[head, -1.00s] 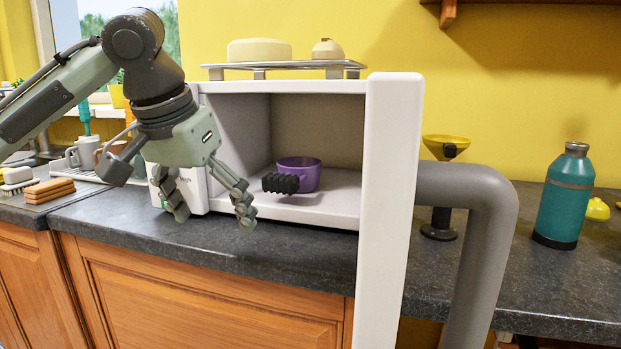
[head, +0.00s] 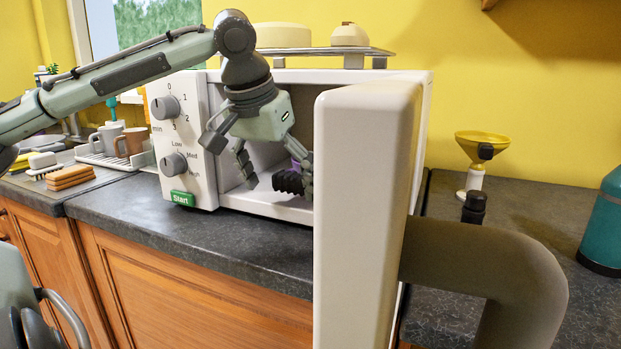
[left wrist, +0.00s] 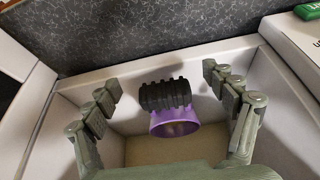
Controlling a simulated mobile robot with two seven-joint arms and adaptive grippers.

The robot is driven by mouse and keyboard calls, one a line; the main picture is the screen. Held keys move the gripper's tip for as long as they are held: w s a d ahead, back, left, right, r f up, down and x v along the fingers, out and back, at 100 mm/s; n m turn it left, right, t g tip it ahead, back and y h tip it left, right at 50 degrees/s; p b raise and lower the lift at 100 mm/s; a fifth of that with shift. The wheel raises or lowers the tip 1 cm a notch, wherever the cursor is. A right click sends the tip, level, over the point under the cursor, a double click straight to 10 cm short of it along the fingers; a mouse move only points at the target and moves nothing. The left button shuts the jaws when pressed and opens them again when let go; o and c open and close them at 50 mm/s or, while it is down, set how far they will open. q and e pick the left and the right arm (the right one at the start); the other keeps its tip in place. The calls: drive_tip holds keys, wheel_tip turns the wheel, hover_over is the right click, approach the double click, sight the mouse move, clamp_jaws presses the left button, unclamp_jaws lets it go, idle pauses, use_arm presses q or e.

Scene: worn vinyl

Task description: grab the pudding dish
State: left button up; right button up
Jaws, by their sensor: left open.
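The pudding dish (left wrist: 175,122) is a purple bowl with a black ribbed handle (head: 288,182), inside the open white microwave (head: 268,203). In the head view my gripper and the microwave door (head: 352,215) hide most of the bowl. My left gripper (head: 277,172) is open at the microwave's mouth, its fingers on either side of the handle in the picture. The left wrist view shows the handle between the spread fingers (left wrist: 162,80), with gaps on both sides. No finger visibly touches it. My right gripper is not in view.
The open door with its thick grey handle (head: 495,275) juts forward to the right of the opening. A rack (head: 325,51) with two cream items stands on top. A yellow funnel (head: 482,146) and teal bottle (head: 603,225) are at right; mugs (head: 132,140) and sponges (head: 70,177) at left.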

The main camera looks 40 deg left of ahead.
sight(293, 173)
use_arm(q)
drive_tip(key=shift+w+a, duration=0.15)
drive_tip(key=shift+w, duration=0.3)
drive_tip(key=w, duration=0.2)
drive_tip(key=w+a+f, duration=0.1)
drive_tip(key=w, duration=0.1)
drive_tip(key=shift+p, duration=0.4)
drive_tip(key=shift+w+a+f, duration=0.1)
drive_tip(key=c, duration=1.6)
drive_tip(key=shift+c, duration=0.8)
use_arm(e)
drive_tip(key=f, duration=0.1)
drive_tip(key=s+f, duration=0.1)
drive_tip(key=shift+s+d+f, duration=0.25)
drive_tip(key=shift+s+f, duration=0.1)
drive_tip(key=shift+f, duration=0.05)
